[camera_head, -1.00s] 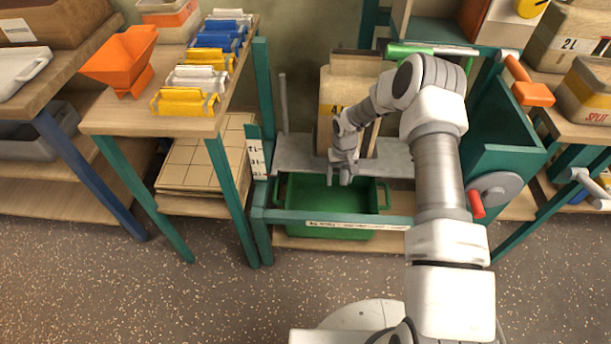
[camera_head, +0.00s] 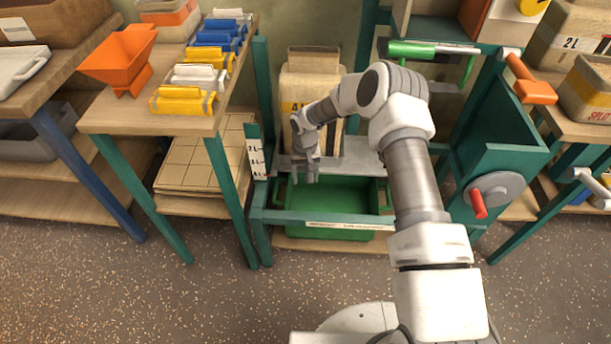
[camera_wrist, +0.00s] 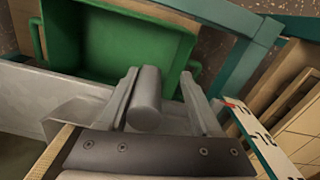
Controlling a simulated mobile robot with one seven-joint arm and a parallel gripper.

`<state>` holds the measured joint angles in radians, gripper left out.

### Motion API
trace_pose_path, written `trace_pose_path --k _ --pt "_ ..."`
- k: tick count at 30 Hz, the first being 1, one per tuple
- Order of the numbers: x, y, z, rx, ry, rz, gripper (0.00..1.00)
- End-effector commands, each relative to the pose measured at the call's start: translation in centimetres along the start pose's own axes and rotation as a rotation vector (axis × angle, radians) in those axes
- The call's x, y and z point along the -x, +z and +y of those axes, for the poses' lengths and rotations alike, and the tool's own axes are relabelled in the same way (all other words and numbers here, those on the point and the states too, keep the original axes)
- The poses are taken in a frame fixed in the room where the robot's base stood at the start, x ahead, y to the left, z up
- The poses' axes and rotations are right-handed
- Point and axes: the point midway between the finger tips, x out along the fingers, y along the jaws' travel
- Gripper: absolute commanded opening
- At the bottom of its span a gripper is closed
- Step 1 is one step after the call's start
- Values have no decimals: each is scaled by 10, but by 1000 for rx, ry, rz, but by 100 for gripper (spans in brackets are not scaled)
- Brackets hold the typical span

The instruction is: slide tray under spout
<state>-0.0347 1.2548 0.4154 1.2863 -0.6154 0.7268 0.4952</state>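A beige carton (camera_head: 310,90) stands upright on a grey metal shelf (camera_head: 358,162) inside the green frame. My gripper (camera_head: 305,178) is just in front of the carton's lower face. In the wrist view, the two fingers of my gripper (camera_wrist: 160,85) are apart, with an upright grey cylindrical peg (camera_wrist: 146,100) between them. The peg is close to the left finger, and a gap shows at the right finger. The peg rises near a grey tray-like plate (camera_wrist: 75,112), partly hidden by my gripper. I cannot clearly make out the spout.
A green bin (camera_head: 345,195) with handles sits low in the frame, behind a front crossbar (camera_head: 300,217). The left post has a marked scale (camera_head: 257,162); it is near my gripper's right side in the wrist view (camera_wrist: 262,140). A crank wheel with red handle (camera_head: 478,204) is at right.

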Motion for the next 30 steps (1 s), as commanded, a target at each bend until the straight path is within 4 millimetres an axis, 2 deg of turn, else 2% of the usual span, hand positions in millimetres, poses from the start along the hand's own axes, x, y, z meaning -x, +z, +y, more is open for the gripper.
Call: trace_pose_path --k 5,30 --pt "6 0 -1 1 -1 0 64" --pt "66 0 0 0 0 1 64"
